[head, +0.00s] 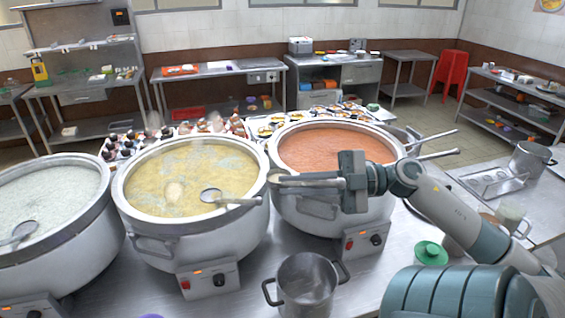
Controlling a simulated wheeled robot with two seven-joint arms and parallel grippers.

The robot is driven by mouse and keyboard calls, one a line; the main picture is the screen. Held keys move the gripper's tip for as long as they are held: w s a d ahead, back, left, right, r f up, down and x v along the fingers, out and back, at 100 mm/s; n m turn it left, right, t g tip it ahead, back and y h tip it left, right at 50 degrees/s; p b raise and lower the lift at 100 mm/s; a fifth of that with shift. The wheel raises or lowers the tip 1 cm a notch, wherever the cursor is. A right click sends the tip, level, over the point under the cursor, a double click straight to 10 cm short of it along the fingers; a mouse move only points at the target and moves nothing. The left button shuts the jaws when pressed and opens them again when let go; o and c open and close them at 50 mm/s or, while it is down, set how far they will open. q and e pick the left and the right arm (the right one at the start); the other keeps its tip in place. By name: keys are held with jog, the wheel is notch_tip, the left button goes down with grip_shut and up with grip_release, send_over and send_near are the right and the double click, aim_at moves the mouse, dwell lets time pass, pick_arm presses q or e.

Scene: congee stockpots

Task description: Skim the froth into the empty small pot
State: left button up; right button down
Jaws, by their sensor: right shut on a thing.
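The middle stockpot (130,205) holds yellowish broth with pale froth (200,160) on top and a lighter lump near its middle. A ladle (210,195) has its bowl at the broth's front right surface, its handle reaching right over the rim. My right gripper (275,182) comes in from the right, beside the middle pot's right rim and before the orange pot. It is shut on the ladle's handle; the exact grip is hard to see. The small pot (307,280) stands empty on the counter below the gripper. My left gripper is out of view.
A stockpot of white congee (50,195) with its own ladle stands left. A stockpot of orange congee (330,148) stands right, with handles sticking out. Trays of small items line the back.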

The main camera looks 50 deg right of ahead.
jog(key=s+d, duration=0.1)
jog(key=s, duration=1.6)
notch_tip(320, 180, down, 20)
jog(key=b, duration=0.6)
jog(key=shift+w+n+g, duration=0.15)
jog(key=shift+n+g, duration=0.15)
jog(key=shift+g, duration=0.1)
jog(key=shift+f, duration=0.2)
jog(key=shift+f+b, duration=0.45)
jog(key=shift+f, duration=0.05)
jog(key=shift+g+y, duration=0.3)
jog(key=shift+g, duration=0.1)
